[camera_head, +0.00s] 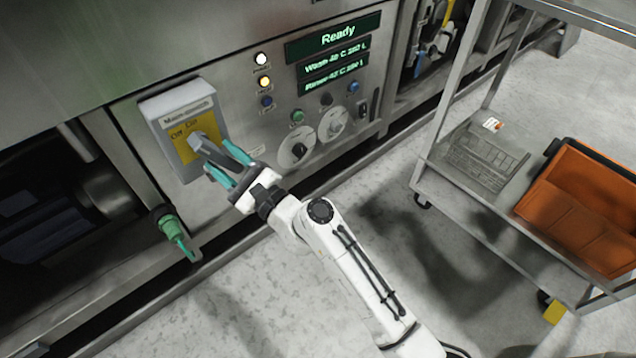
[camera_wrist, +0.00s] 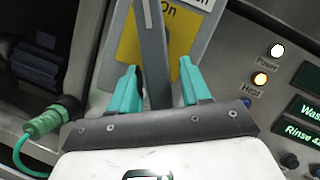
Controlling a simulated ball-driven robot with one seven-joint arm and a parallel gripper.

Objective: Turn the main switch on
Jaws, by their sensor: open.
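The main switch (camera_head: 182,105) is a pale grey box with a yellow plate marked "Off" and "On" on the washer's panel, at the left of the head view. Its grey lever (camera_head: 205,143) stands out from the plate toward my gripper (camera_head: 228,165). In the wrist view the lever (camera_wrist: 152,45) runs down between the two teal fingers of my gripper (camera_wrist: 157,80), with "On" on the yellow plate (camera_wrist: 180,32) to its right. The fingers are apart, one on each side of the lever, with gaps visible. The lever's far end is partly hidden by the gripper.
The display (camera_head: 338,38) reads "Ready"; the white lamp (camera_head: 261,59) and amber lamp (camera_head: 264,82) look lit. A green connector (camera_head: 172,228) with a teal cable sticks out below left. A metal cart (camera_head: 452,190) with an orange bin (camera_head: 560,210) stands right. Floor between is clear.

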